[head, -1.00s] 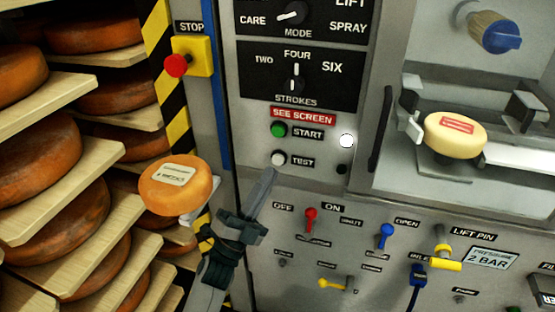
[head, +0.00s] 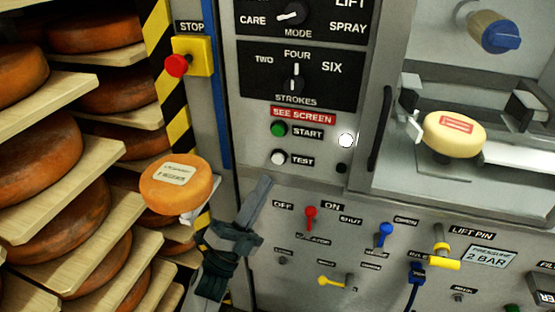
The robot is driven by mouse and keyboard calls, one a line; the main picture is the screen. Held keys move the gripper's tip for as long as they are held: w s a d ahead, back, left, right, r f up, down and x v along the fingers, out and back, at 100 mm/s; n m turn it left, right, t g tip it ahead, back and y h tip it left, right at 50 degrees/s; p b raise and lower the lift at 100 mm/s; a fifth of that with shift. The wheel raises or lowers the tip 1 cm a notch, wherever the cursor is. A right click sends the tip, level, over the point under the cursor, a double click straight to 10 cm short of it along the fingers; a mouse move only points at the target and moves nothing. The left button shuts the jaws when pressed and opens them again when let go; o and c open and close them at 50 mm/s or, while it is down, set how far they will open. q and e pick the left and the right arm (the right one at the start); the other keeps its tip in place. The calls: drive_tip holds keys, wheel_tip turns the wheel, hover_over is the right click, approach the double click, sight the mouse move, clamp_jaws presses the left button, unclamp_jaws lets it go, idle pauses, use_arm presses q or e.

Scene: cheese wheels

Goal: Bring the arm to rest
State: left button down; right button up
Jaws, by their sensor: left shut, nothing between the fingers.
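My left gripper (head: 254,203) is low in the middle of the head view, in front of the machine's lower panel (head: 330,215). Its fingers are shut with nothing between them and point up and to the right. The fingertips are below the white TEST button (head: 278,157) and left of the red OFF/ON lever (head: 310,217), apart from both as far as I can tell. My right gripper is not in view.
An orange cheese wheel (head: 172,195) with a label sits on a small support left of the gripper. Shelves (head: 100,165) of cheese wheels fill the left. A red stop button (head: 177,65) juts out above. A pale cheese (head: 440,144) stands inside the machine.

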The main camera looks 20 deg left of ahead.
use_arm(q)
wheel_tip(320, 180, down, 35)
drive_tip(key=n+g+y, duration=0.7)
drive_tip(key=n+y, duration=0.1)
drive_tip(key=n, duration=0.4)
drive_tip(key=s+f+n+g, duration=0.3)
drive_tip(key=s+f+g, duration=0.2)
drive_tip(key=s+f, duration=0.8)
drive_tip(key=s+f+n+g+y, duration=0.1)
drive_tip(key=s+f+n+g, duration=0.2)
drive_tip(key=s+f, duration=1)
wheel_tip(320, 180, down, 5)
drive_tip(key=shift+r+g, duration=0.2)
drive_tip(key=shift+g, duration=0.8)
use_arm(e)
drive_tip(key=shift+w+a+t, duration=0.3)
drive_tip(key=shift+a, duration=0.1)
